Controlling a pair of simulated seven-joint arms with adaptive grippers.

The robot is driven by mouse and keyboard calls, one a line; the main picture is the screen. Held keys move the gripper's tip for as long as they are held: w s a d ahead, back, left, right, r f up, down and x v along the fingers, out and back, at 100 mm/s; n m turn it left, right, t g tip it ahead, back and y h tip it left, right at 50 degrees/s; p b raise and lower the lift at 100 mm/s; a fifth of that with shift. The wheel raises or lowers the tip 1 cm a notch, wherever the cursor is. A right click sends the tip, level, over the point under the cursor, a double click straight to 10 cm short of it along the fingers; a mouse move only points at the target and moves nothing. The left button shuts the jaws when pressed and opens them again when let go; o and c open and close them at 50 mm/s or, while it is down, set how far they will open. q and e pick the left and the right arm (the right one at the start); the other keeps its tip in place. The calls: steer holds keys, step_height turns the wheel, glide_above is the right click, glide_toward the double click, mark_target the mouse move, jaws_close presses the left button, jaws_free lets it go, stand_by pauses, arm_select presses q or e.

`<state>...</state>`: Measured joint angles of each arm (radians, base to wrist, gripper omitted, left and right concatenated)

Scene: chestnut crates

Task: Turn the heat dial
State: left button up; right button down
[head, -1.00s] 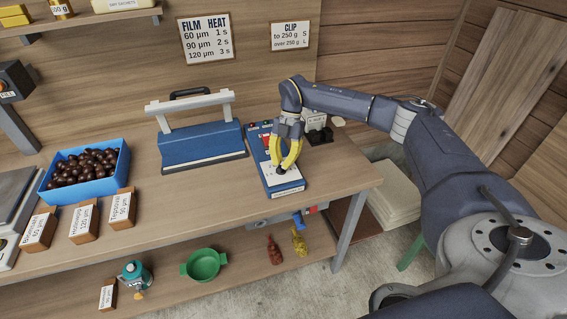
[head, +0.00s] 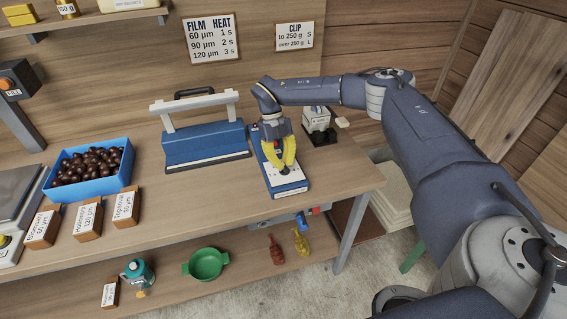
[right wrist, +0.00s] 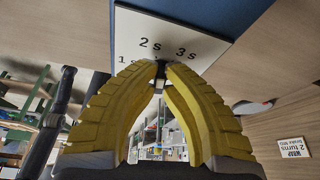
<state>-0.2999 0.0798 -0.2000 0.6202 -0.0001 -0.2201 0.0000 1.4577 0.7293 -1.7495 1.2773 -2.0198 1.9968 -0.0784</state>
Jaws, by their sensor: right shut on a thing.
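The heat dial (right wrist: 160,69) is a small dark knob on a white panel (right wrist: 205,45) marked 1 s, 2 s and 3 s. The panel is on top of a blue control box (head: 292,190) on the bench. My right gripper (head: 281,173) reaches down over the box. In the right wrist view its yellow fingertips (right wrist: 161,72) are shut on the dial. The fingers hide most of the dial, and I cannot tell which mark it points to. My left gripper is not in view.
A blue sealer (head: 205,146) with a pale bar stands left of the box. A blue crate (head: 95,187) of chestnuts and several labelled wooden blocks (head: 88,220) are further left. A small grey device (head: 318,122) stands behind right. A FILM HEAT sign (head: 212,38) hangs on the wall.

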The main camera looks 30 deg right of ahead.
steer(key=n, duration=0.1)
steer(key=n+h, duration=0.1)
steer(key=n, duration=0.2)
steer(key=shift+s+a+n+h, duration=0.1)
steer(key=shift+a+n+h, duration=0.2)
steer(key=shift+n+h, duration=0.1)
steer(key=n+h, duration=0.1)
steer(key=n, duration=0.2)
steer(key=shift+s+a+n+t, duration=0.1)
steer(key=shift+a+n+t, duration=0.05)
steer(key=shift+n+t, duration=0.2)
steer(key=n, duration=0.2)
steer(key=n+t+h, duration=0.1)
steer(key=n, duration=0.1)
steer(key=shift+s+a+f+t, duration=0.1)
steer(key=shift+s+a+t, duration=0.05)
steer(key=shift+s+t, duration=0.1)
steer(key=shift+s+n+t+h, duration=0.1)
steer(key=shift+n+t+h, duration=0.35)
steer(key=shift+n, duration=1.1)
steer(key=c, duration=1.5)
jaws_free()
steer(key=shift+o, duration=0.2)
steer(key=v, duration=1.2)
